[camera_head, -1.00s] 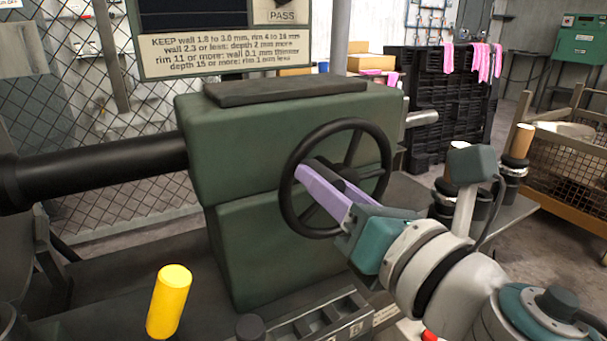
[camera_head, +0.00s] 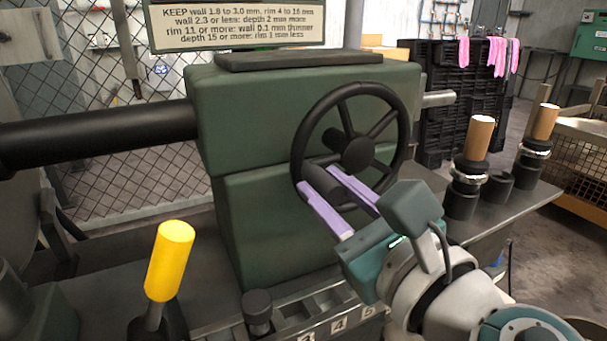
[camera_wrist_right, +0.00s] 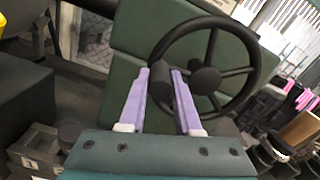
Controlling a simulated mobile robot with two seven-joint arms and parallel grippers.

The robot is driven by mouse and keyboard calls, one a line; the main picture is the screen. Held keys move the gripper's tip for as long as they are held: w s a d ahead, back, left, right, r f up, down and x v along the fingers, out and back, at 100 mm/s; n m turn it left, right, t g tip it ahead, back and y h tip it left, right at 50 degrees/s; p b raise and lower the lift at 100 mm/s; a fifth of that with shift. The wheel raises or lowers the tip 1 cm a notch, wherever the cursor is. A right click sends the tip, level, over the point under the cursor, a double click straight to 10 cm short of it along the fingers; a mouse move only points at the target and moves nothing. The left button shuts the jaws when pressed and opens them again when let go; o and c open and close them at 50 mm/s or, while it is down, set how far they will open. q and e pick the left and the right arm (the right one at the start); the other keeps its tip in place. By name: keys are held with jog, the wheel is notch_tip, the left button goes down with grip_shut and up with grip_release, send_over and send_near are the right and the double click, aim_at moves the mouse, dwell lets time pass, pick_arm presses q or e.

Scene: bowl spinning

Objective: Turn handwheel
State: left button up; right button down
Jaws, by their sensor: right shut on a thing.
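The dark handwheel (camera_head: 402,118) stands on the front of a green machine housing (camera_head: 250,125), with spokes and a round hub (camera_head: 357,153). A dark crank handle (camera_head: 320,181) sticks out near the lower left of its rim. My right gripper (camera_head: 333,190) has its two lilac fingers on either side of this handle and is shut on it. The right wrist view shows the fingers (camera_wrist_right: 163,90) around the handle, with the wheel (camera_wrist_right: 257,70) behind and to the right. My left gripper is not in view.
A yellow-topped lever (camera_head: 170,262) stands at the front left. A dark knob (camera_head: 257,308) sits below the housing. Wooden-topped tools (camera_head: 479,138) stand on the bench at right. A mesh fence (camera_head: 100,100) and black crates (camera_head: 465,90) are behind.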

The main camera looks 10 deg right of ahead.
jog(key=shift+d+f, duration=0.1)
jog(key=shift+f, duration=0.6)
jog(key=c, duration=0.9)
grip_release()
jog(key=o, duration=0.3)
jog(key=shift+r, duration=0.25)
jog(key=v, duration=1)
jog(key=shift+r, duration=0.2)
